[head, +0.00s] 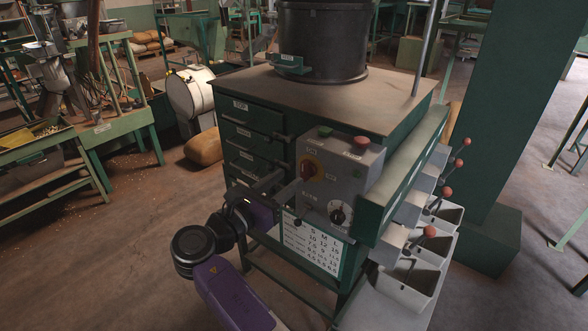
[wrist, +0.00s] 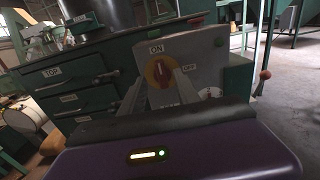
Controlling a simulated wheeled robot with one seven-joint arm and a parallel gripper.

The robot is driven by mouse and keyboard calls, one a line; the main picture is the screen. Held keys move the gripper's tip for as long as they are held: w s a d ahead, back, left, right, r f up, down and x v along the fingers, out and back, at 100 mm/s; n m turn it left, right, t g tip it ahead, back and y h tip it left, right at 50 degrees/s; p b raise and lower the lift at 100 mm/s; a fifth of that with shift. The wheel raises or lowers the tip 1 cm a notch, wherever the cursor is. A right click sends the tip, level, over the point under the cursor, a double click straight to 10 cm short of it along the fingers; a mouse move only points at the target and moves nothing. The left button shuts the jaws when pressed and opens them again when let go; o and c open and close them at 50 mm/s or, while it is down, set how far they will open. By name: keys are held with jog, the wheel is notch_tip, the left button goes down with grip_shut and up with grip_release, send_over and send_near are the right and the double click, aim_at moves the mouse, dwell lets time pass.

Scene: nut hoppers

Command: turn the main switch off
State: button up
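The main switch (head: 309,170) is a red knob on a yellow round plate, on the front of a grey control box (head: 350,176). In the wrist view the switch (wrist: 159,72) has its red handle upright, in line with the ON label (wrist: 156,48); the OFF label (wrist: 189,66) is to its right. My gripper (wrist: 160,78) points at the switch, with one finger toward each side of the plate. The fingers are apart, with the knob showing between them; I cannot tell whether either touches it. In the head view my gripper (head: 298,182) partly covers the box's left side.
The box carries a green button (head: 325,132), a red button (head: 361,142) and a black-and-white dial (head: 340,212). Green drawers (head: 252,142) stand to the left. Levers with red balls (head: 447,192) and pale bins (head: 412,279) are to the right. A chart (head: 311,243) hangs below.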

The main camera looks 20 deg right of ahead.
aim_at(303, 168)
jog(key=x, duration=0.6)
jog(key=shift+w+d+p, duration=0.1)
jog(key=shift+d+p, duration=0.1)
jog(key=shift+p, duration=0.15)
grip_shut()
